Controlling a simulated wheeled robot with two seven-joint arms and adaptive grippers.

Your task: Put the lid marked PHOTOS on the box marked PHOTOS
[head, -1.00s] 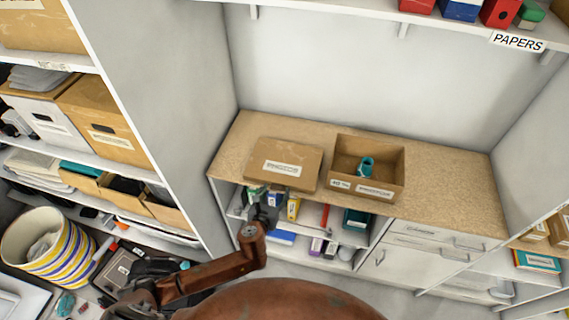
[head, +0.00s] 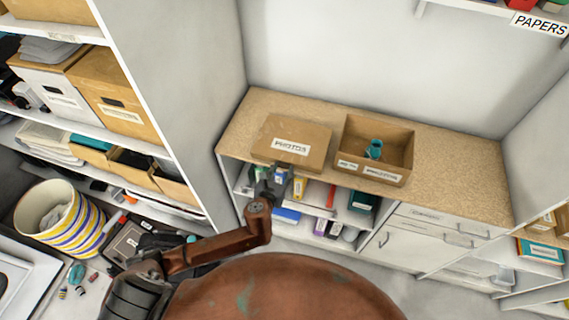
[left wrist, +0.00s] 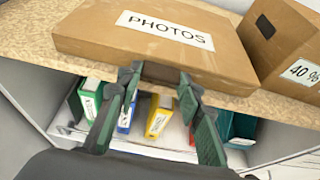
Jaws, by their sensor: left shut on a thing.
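The brown cardboard lid marked PHOTOS (head: 298,131) lies flat on the wood-toned counter, just left of the open box marked PHOTOS (head: 347,160). A teal object (head: 374,149) is inside the box. My left gripper (head: 274,178) is at the lid's front edge. In the left wrist view, its green-and-black fingers (left wrist: 160,82) are shut on a dark brown part at the front edge of the lid (left wrist: 110,28). My right gripper is not in view.
The counter (head: 460,165) is clear to the right of the box. Below it, an open shelf holds several binders (head: 299,188), with drawers (head: 425,235) to the right. A tall white shelf panel (head: 185,90) stands at the left. A striped bin (head: 70,225) stands lower left.

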